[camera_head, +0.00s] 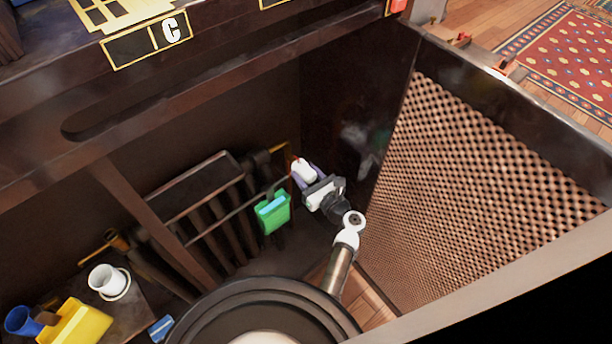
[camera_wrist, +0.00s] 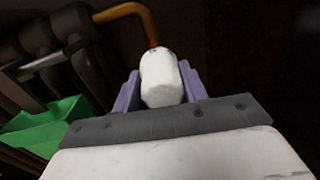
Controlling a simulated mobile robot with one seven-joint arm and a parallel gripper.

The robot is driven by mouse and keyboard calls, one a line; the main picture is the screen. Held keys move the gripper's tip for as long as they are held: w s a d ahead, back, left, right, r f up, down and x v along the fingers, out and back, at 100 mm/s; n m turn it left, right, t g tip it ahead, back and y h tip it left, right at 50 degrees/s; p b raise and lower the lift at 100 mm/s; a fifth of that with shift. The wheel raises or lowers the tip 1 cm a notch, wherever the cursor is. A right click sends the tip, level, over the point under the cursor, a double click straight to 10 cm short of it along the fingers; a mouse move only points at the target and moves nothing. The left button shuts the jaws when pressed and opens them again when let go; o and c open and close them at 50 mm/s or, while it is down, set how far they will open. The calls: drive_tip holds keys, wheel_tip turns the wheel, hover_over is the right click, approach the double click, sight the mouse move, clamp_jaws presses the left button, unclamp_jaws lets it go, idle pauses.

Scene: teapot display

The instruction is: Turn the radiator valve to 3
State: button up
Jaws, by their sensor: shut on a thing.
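The radiator valve is a white knob (camera_head: 305,169) at the right end of the dark radiator (camera_head: 215,205). In the wrist view the white knob (camera_wrist: 160,78) sits at the end of a copper pipe (camera_wrist: 128,10). My gripper (camera_head: 306,172) reaches it from the lower right. In the wrist view the two purple fingers of my gripper (camera_wrist: 160,88) are on either side of the knob and shut on it. I cannot read any numbers on the knob.
A green container (camera_head: 274,212) hangs beside the valve, left of my gripper. A perforated panel (camera_head: 470,190) stands to the right. A white cup (camera_head: 107,280), a yellow object (camera_head: 75,322) and a blue cup (camera_head: 22,321) are at the lower left.

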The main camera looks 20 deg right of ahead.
drive_tip(key=n+b, duration=0.3)
drive_tip(key=n, duration=0.1)
drive_tip(key=shift+f, duration=0.2)
drive_tip(key=shift+d+r+n+b, duration=0.1)
drive_tip(key=shift+r+n+b, duration=0.05)
drive_tip(key=shift+n+b, duration=1.2)
drive_tip(key=shift+n, duration=0.25)
